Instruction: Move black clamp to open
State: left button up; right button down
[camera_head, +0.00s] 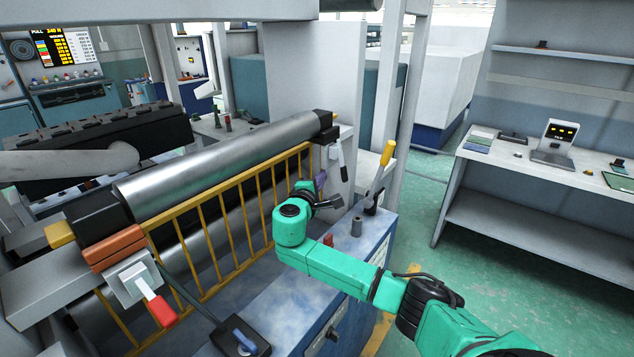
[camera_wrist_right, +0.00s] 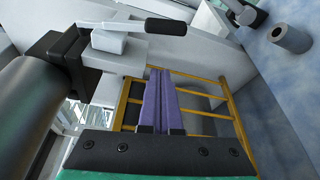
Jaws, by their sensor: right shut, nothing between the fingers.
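The black clamp sits at the far right end of the steel roller. Its black block (camera_head: 323,120) caps the roller end, and its white lever with a dark grip (camera_head: 343,172) hangs down on the pale end housing. In the right wrist view the lever's dark grip (camera_wrist_right: 165,26) shows at the top, attached to a white base. My right gripper (camera_head: 321,180) is just left of and below the lever in the head view. Its purple fingers (camera_wrist_right: 159,72) are shut and empty, apart from the lever. My left gripper is out of view.
A yellow guard rail (camera_head: 235,200) runs below the roller (camera_head: 215,160). A red-handled clamp (camera_head: 160,308) is at the near left end. A yellow-handled lever (camera_head: 387,153) and a grey cylinder (camera_head: 356,226) stand right of my gripper. A white bench (camera_head: 530,170) stands farther right.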

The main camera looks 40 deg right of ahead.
aim_at(343, 163)
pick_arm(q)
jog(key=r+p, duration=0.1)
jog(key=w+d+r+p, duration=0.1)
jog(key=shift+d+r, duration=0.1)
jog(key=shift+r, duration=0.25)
pick_arm(e)
jog(key=d, duration=0.1)
jog(key=s+d, duration=0.2)
jog(key=shift+s+r, duration=0.15)
jog(key=shift+r, duration=0.15)
pick_arm(q)
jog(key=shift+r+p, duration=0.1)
jog(key=shift+p, duration=0.2)
